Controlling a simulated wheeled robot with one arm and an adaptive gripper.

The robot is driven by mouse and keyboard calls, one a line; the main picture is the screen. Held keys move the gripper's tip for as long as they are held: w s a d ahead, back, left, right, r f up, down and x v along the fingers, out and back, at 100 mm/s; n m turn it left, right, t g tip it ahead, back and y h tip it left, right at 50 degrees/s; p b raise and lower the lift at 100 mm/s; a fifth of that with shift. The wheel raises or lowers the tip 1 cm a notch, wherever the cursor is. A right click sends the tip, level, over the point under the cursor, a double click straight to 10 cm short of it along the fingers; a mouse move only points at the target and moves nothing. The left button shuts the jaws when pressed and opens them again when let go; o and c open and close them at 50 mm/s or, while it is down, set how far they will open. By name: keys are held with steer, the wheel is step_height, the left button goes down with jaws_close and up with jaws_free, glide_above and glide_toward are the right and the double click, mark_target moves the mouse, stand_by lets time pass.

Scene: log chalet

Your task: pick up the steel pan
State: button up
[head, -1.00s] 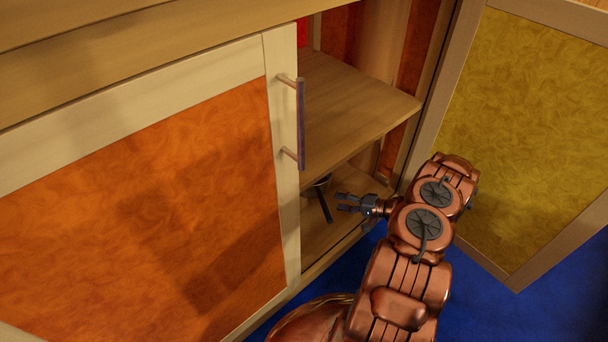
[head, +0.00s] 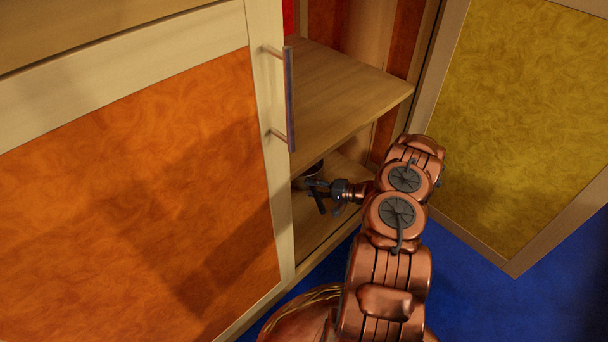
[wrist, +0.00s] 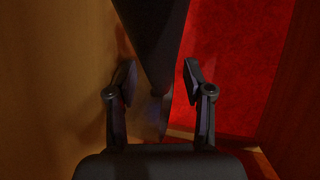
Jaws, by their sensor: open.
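The steel pan (head: 314,168) sits on the lower level inside the open cabinet, mostly hidden by the shelf above and the closed door. My gripper (head: 314,187) is open at the handle. In the wrist view my gripper's two fingers (wrist: 160,78) stand apart, with the dark handle (wrist: 153,35) running from the top edge down between them. I cannot tell whether either finger touches it.
The wooden shelf (head: 345,90) lies above my gripper. The closed orange door (head: 140,190) with its bar handle (head: 290,100) bounds the opening on the left. The open yellow door (head: 520,120) stands at right. Blue floor (head: 470,290) is in front.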

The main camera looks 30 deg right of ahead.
jaws_close()
stand_by(0.4)
stand_by(0.4)
